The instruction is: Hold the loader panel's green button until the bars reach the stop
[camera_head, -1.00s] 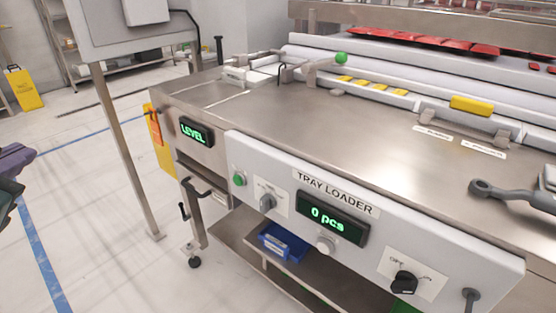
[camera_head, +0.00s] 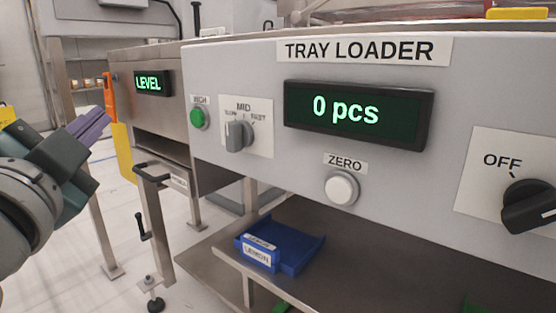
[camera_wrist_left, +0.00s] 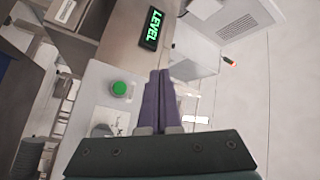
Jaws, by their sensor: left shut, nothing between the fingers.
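The loader panel (camera_head: 240,70) is a grey-white board labelled TRAY LOADER. Its round green button (camera_head: 198,118) sits at the panel's left end, under a small label partly readable as HIGH. The button also shows in the left wrist view (camera_wrist_left: 119,88), left of my fingers. My left gripper (camera_head: 100,122), with purple fingers, is shut and empty. It is left of the button in the head view and apart from it. In the left wrist view its fingertips (camera_wrist_left: 160,74) point past the panel's edge. The bars are not visible in the head view now. My right gripper is not in view.
The panel carries a grey selector (camera_head: 239,135), a "0 pcs" display (camera_head: 357,114), a white ZERO button (camera_head: 342,188) and a black OFF knob (camera_head: 528,205). A LEVEL display (camera_head: 148,83) is further left. A crank handle (camera_head: 152,174) juts out below. A blue bin (camera_head: 290,245) sits on the lower shelf.

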